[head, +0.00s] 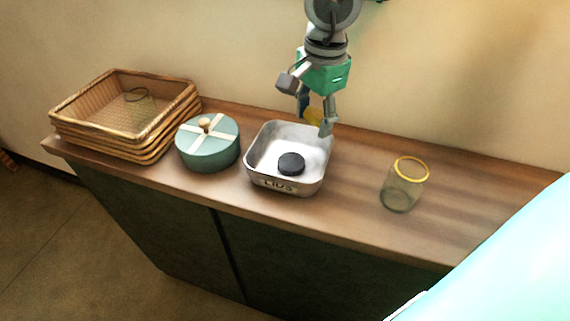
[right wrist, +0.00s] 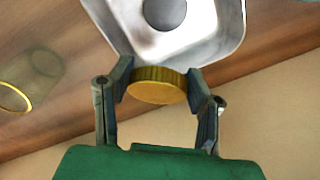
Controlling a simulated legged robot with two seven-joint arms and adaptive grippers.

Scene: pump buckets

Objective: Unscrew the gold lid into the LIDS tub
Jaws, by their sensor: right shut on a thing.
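My right gripper (head: 318,117) is shut on the gold lid (head: 314,115) at the back right of the LIDS tub. In the right wrist view the gold lid (right wrist: 158,85) sits between the two fingers of my right gripper (right wrist: 159,83), beside the tub's rim. The metal LIDS tub (head: 259,180) stands on the counter with a black lid (head: 291,163) inside it. A glass jar (head: 402,190) with a yellow rim stands open to the right of the tub. My left gripper is not in view.
A round green box (head: 208,154) with a cross band and knob stands left of the tub. Stacked wicker baskets (head: 110,152) stand at the far left, a glass item in the top one. The wooden counter (head: 350,165) is clear between tub and jar.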

